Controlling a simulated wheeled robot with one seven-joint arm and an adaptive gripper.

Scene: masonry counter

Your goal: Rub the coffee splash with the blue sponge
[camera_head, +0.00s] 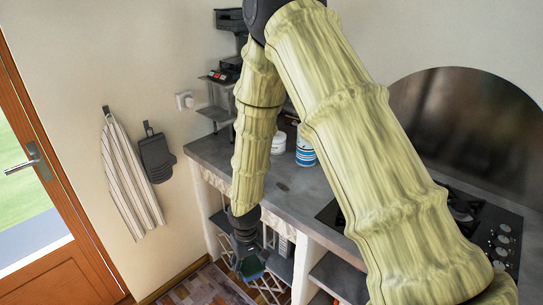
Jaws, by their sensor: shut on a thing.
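My gripper (248,254) hangs low at the end of my arm, in front of the counter's edge and below its top in the picture. It is shut on a blue sponge (252,269), which shows as a small blue-green block under the fingers. A small brown mark, seemingly the coffee splash (282,186), lies on the grey counter top (222,151), just right of my forearm. The sponge is apart from this mark. My arm hides part of the counter top, so the mark's full extent cannot be told.
A white container (279,144) and a blue-and-white striped canister (305,153) stand at the back of the counter. A black hob (467,219) is at right. Open shelves lie under the counter. A striped towel (131,176) and dark mitt (156,157) hang on the wall.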

